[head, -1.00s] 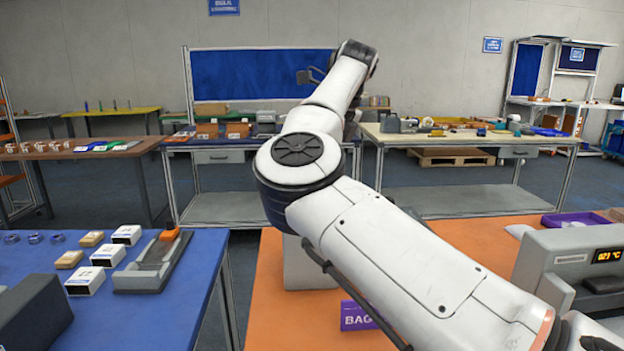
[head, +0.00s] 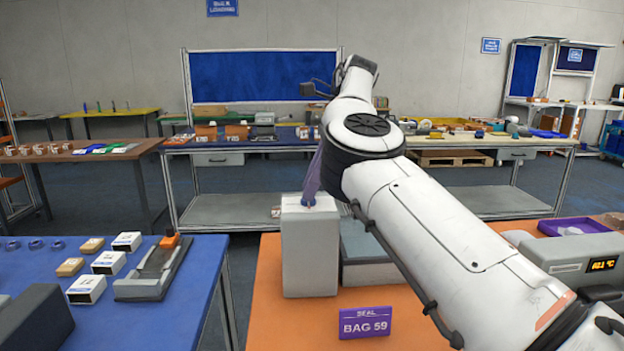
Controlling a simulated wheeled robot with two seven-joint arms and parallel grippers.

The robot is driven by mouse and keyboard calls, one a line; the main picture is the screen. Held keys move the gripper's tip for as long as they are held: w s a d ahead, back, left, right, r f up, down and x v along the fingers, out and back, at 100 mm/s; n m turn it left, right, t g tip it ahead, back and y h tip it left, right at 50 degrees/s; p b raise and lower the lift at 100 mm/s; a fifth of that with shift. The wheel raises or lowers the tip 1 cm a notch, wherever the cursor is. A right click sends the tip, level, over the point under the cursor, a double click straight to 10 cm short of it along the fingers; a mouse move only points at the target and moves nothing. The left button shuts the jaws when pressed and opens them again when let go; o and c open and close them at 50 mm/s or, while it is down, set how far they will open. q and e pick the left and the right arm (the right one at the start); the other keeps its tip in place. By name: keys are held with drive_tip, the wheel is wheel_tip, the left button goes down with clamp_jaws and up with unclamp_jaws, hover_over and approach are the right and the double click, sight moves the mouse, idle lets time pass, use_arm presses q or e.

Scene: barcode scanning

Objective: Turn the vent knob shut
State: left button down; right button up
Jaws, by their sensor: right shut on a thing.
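A grey upright box (head: 309,250) stands on the orange table, left of my right arm. A small bluish piece (head: 308,203) sits on its top, probably the vent knob; its shape is too small to make out. My right arm crosses the picture from the lower right. A purple-grey tapered part, which looks like my right gripper (head: 310,188), comes down from behind the arm to the top of the box. It is shut on the small piece there. The arm hides much of the wrist. My left gripper is not in view.
A purple sign reading "BAG 59" (head: 364,323) stands in front of the box. A grey machine with a lit display (head: 570,262) and a purple tray (head: 575,226) are at the right. The blue table (head: 150,325) at the left holds small boxes and a scanner-like stand (head: 155,272).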

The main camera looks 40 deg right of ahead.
idle(0.5)
drive_tip(key=o, duration=1)
drive_tip(key=shift+o, duration=0.2)
drive_tip(key=p+v, duration=0.3)
drive_tip(key=v, duration=0.7)
drive_tip(key=shift+r, duration=0.2)
